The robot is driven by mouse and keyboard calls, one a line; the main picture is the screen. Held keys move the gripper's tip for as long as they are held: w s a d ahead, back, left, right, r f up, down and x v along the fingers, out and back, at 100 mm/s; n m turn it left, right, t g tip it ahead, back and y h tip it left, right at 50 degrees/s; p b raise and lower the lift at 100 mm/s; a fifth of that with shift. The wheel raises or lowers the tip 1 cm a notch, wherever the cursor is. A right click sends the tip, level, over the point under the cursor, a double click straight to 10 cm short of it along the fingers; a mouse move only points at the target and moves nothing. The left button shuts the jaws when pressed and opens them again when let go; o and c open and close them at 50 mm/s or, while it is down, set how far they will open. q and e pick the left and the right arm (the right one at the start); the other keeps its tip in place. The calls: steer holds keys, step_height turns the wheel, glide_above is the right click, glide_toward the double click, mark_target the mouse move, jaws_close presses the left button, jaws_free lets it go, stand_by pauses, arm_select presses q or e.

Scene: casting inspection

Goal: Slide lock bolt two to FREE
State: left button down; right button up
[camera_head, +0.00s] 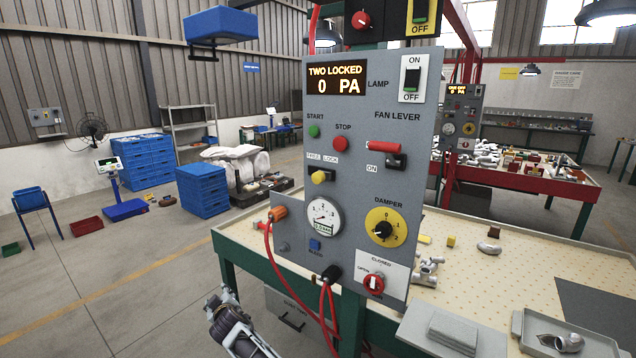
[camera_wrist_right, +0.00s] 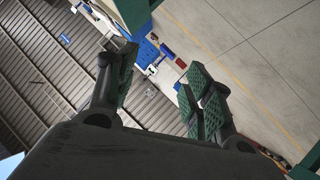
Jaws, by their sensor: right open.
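The grey control panel (camera_head: 352,225) stands upright in the middle of the head view, and its display (camera_head: 337,80) reads "TWO LOCKED 0 PA". The lock bolt's yellow knob (camera_head: 318,177) sticks out below the FREE and LOCK labels (camera_head: 322,159). Its exact place along its travel is hard to tell from this angle. My right gripper (camera_head: 222,302) is low, left of and below the panel, well apart from the knob. In the right wrist view the gripper (camera_wrist_right: 160,75) is open, with nothing between its green-padded fingers. My left gripper is out of view.
The panel also bears a red fan lever (camera_head: 384,147), a gauge (camera_head: 323,217), a yellow damper dial (camera_head: 384,228) and an orange plug (camera_head: 278,212) with a red cable. A bench (camera_head: 480,275) with castings and trays extends right.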

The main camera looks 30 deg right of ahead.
steer(key=s+d+r+m+t+h, duration=0.1)
steer(key=d+r+m+h, duration=0.2)
steer(key=r, duration=1.2)
steer(key=s+d+r+m+t+h, duration=0.1)
steer(key=d+r+h, duration=0.25)
steer(key=r, duration=1.15)
steer(key=s+d+r+m+g+h+b, duration=0.1)
steer(key=s+d+r+m+h, duration=0.2)
steer(key=s+r, duration=0.2)
steer(key=s+d+r+m+g+h, duration=0.2)
steer(key=s+r+m+h, duration=0.1)
steer(key=s+r+h, duration=0.15)
steer(key=m+g+h, duration=0.2)
steer(key=m+g, duration=0.4)
steer(key=m, duration=0.1)
glide_toward(316, 179)
steer(key=v, duration=0.3)
steer(key=shift+s+d, duration=0.15)
steer(key=shift+d, duration=0.05)
steer(key=shift+d, duration=0.15)
steer(key=shift+t, duration=0.3)
steer(key=shift+p+x, duration=1.7)
steer(key=shift+x, duration=5.1)
steer(key=shift+f, duration=0.15)
jaws_close()
